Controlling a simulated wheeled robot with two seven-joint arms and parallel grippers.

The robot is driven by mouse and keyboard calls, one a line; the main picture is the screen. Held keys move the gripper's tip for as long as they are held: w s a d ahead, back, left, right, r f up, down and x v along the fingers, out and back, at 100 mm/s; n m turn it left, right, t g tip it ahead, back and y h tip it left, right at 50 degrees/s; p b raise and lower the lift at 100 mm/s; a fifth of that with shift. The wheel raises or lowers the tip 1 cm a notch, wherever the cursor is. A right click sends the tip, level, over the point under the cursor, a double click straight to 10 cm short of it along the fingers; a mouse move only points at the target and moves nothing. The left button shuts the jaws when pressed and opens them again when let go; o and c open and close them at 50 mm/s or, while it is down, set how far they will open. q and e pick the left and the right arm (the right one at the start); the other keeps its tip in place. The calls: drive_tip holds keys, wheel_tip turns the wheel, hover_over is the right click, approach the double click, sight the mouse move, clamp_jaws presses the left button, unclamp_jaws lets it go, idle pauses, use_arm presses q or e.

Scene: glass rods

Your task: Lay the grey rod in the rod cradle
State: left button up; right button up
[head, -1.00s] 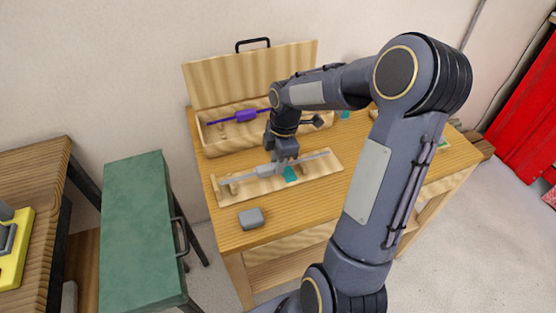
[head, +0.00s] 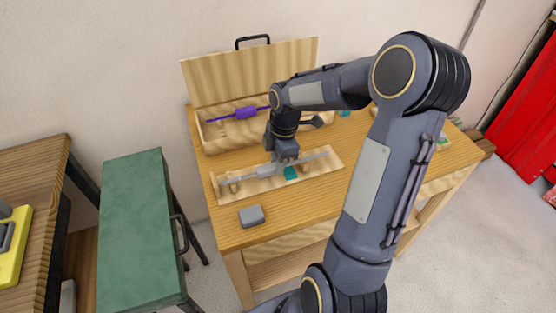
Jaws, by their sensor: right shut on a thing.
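The grey rod (head: 239,178) is a thin rod with a thicker grey block at its middle. It lies lengthwise over the rod cradle (head: 331,168), a pale wooden board with low wooden supports and a teal patch. My right gripper (head: 280,163) comes down from above and is shut on the rod near its middle block. The rod runs roughly level along the cradle's length. I cannot tell whether it touches the supports. The gripper hides part of the rod and cradle. My left gripper is not in view.
An open wooden case (head: 207,137) holding a purple rod (head: 245,113) stands behind the cradle, its lid (head: 225,77) raised. A small grey block (head: 251,215) sits at the table's front left. A green-topped stand (head: 135,225) is left of the table. My right arm covers the table's right side.

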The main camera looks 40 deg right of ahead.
drive_tip(key=shift+f, duration=0.4)
idle(0.3)
drive_tip(key=o, duration=1.1)
drive_tip(key=shift+r, duration=0.1)
drive_tip(key=r, duration=0.5)
drive_tip(key=d+r, duration=0.1)
drive_tip(key=r, duration=0.1)
drive_tip(key=shift+s+r+b, duration=0.15)
drive_tip(key=shift+r+b, duration=0.15)
drive_tip(key=shift+a+r, duration=0.1)
drive_tip(key=s+a+m+t, duration=0.1)
drive_tip(key=s+a+m, duration=0.4)
drive_tip(key=s+a+r+m+t+y, duration=0.1)
drive_tip(key=s+a+m+t, duration=0.1)
drive_tip(key=s+a+m, duration=0.3)
drive_tip(key=s+a+r+m+t+y, duration=0.1)
drive_tip(key=s+a+m+t, duration=0.1)
drive_tip(key=s+a+m, duration=0.3)
drive_tip(key=shift+s+r+m, duration=0.25)
drive_tip(key=shift+s+m, duration=0.35)
drive_tip(key=shift+s, duration=0.55)
